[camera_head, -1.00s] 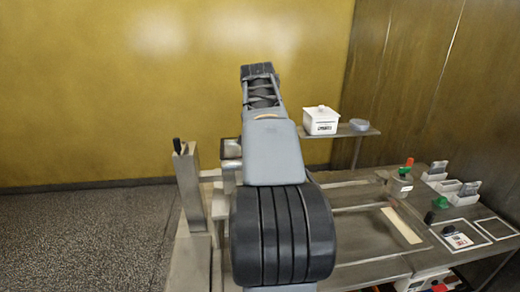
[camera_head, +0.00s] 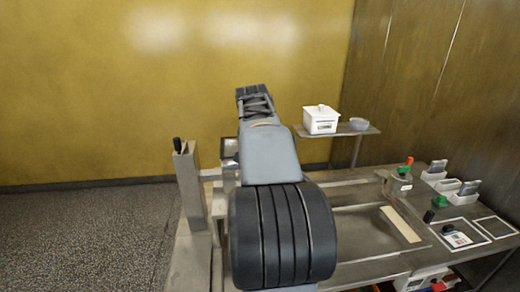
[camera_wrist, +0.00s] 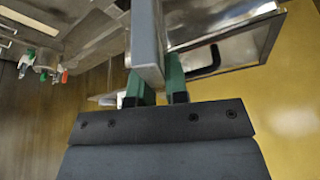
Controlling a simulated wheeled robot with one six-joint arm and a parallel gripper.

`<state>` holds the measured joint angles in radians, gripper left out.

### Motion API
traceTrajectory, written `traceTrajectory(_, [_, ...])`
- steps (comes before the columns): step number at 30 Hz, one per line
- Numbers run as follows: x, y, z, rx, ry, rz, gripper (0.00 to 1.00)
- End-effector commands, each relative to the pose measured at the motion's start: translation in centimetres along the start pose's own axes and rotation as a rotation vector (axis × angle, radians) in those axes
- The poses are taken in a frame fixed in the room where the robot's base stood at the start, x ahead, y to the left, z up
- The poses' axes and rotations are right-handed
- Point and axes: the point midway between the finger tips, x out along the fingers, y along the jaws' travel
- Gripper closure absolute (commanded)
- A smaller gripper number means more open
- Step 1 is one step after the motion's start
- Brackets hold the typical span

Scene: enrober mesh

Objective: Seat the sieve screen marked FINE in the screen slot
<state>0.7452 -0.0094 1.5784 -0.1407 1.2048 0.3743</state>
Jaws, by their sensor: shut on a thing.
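My gripper (camera_wrist: 158,86) shows in the wrist view with its green fingertips shut on a grey piece (camera_wrist: 147,42). The piece is seen nearly edge-on, as a straight bar running up out of the picture. It could be a screen frame, but no FINE mark is readable on it. In the head view my arm hides the gripper and the held piece. I cannot make out the screen slot for sure in either view.
At the right of the head view, a steel bench (camera_head: 350,222) holds white holders with grey plates (camera_head: 437,167), a metal pot with a red-orange knob (camera_head: 398,183) and white-outlined squares. A white lidded box (camera_head: 320,119) and a grey bowl (camera_head: 359,124) stand on a shelf behind. A post (camera_head: 189,185) stands left.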

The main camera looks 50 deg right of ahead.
Motion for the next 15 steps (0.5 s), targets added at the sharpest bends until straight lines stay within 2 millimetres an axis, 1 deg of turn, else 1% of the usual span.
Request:
traceTrajectory(5, [0.64, 0.0, 0.27, 0.0, 0.0, 0.0, 1.0])
traceTrajectory(6, [0.66, 0.0, 0.28, 0.0, 0.0, 0.0, 0.85])
traceTrajectory(13, [0.55, 0.0, 0.23, 0.0, 0.0, 0.0, 0.63])
traceTrajectory(14, [0.55, 0.0, 0.23, 0.0, 0.0, 0.0, 0.6])
traceTrajectory(15, [0.54, 0.0, 0.23, 0.0, 0.0, 0.0, 0.6])
